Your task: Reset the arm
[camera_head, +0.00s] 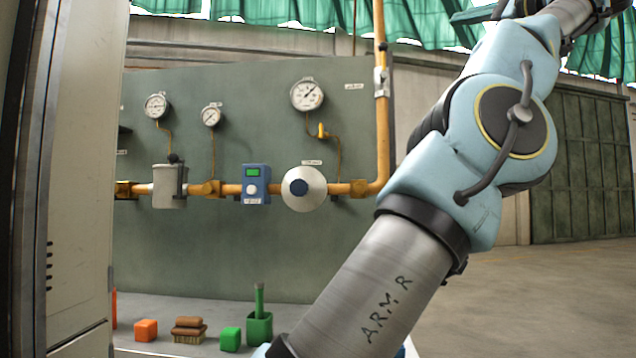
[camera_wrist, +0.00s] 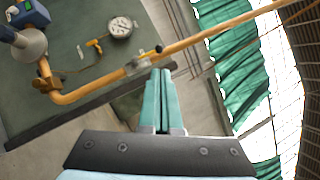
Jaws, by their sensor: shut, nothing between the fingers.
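My arm crosses the right half of the head view, rising from the bottom centre to the top right corner, where its far end leaves the frame. My gripper (camera_wrist: 161,72) shows in the wrist view with its two teal fingers close together and nothing between them. It is raised in free air. Beyond it in that view are the pipe panel (camera_wrist: 75,95), the yellow pipe (camera_wrist: 205,35) and the green curtain (camera_wrist: 238,60).
In the head view, the green panel (camera_head: 250,125) carries gauges, a blue meter (camera_head: 255,185) and a yellow pipe (camera_head: 382,100). A cabinet (camera_head: 75,180) stands left. Floor is clear at right.

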